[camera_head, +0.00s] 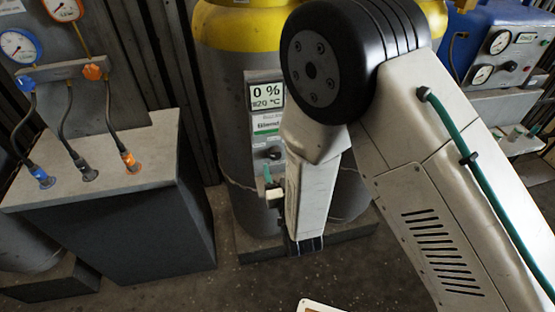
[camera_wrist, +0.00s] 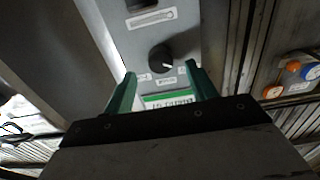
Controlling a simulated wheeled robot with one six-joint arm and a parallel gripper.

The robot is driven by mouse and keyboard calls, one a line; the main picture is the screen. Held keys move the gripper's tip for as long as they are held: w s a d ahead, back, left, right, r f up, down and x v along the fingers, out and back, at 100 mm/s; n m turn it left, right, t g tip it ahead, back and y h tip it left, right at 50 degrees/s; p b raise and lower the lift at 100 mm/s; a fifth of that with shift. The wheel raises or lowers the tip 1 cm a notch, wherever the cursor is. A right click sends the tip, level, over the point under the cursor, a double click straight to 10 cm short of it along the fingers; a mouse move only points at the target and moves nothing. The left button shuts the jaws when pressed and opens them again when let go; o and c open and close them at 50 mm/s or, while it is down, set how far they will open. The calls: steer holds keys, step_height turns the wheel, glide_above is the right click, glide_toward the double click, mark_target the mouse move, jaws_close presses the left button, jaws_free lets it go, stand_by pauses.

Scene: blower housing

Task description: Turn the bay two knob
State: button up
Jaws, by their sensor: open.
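A black knob (camera_head: 274,153) sits on the grey panel of a yellow-topped grey tank, below a display reading 0 % and 20 °C. The panel's small lettering is too blurred to show a bay number. The knob also shows in the wrist view (camera_wrist: 160,58), round, with a white pointer mark towards the lower right. My gripper (camera_wrist: 160,70) is open, its green fingers apart on either side in front of the knob, and nothing is between them. In the head view a green finger (camera_head: 267,175) shows just below the knob; the rest is mostly hidden behind my arm.
A grey cabinet (camera_head: 90,165) with gauges and hoses stands left of the tank. A blue unit (camera_head: 490,20) with gauges and a dark knob (camera_head: 510,66) stands at the right. A green-striped label (camera_wrist: 168,98) lies near the fingers.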

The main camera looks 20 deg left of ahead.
mark_target(276, 157)
steer(key=shift+x, duration=2.1)
steer(key=c, duration=1)
steer(key=m, duration=0.5)
steer(key=shift+m, duration=0.4)
steer(key=m, duration=0.5)
steer(key=shift+m, duration=0.4)
